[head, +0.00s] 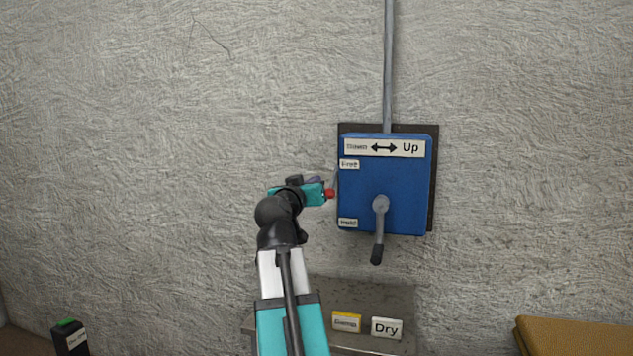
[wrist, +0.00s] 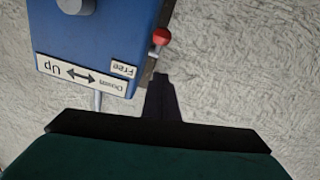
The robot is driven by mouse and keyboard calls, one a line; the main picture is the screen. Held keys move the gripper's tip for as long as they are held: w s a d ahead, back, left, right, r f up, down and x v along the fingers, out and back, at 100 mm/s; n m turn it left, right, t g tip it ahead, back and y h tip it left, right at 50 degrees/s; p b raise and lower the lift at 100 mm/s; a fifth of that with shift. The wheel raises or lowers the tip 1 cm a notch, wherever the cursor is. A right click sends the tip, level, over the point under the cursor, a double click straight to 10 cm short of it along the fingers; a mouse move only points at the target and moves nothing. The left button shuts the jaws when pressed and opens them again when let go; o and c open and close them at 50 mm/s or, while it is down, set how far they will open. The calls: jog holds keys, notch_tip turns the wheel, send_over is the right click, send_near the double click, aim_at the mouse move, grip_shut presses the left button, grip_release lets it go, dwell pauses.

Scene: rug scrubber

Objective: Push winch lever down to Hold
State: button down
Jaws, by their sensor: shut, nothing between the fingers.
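The winch is a blue box (head: 408,190) on the wall, with a Free label (head: 349,164) high on its left edge and a Hold label (head: 348,223) low on it. The winch lever's red knob (head: 329,194) sticks out at the left side, between the two labels. In the wrist view, which is upside down, the red knob (wrist: 161,36) and the Free label (wrist: 124,69) show. My gripper (head: 317,182) is shut and empty, just left of and slightly above the knob. In the wrist view the fingertips (wrist: 159,80) appear apart from the knob; contact is unclear.
A grey crank (head: 380,206) with a dark handle hangs on the box front. A pipe (head: 388,65) rises from the box. Below are a panel with Dry (head: 387,328) and another label, and a brown padded thing (head: 575,338) at right. The wall left of my arm is clear.

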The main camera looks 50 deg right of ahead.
jog(key=shift+f+v, duration=0.1)
jog(key=shift+v, duration=1.25)
jog(key=shift+f+v, duration=0.15)
jog(key=shift+v, duration=1.15)
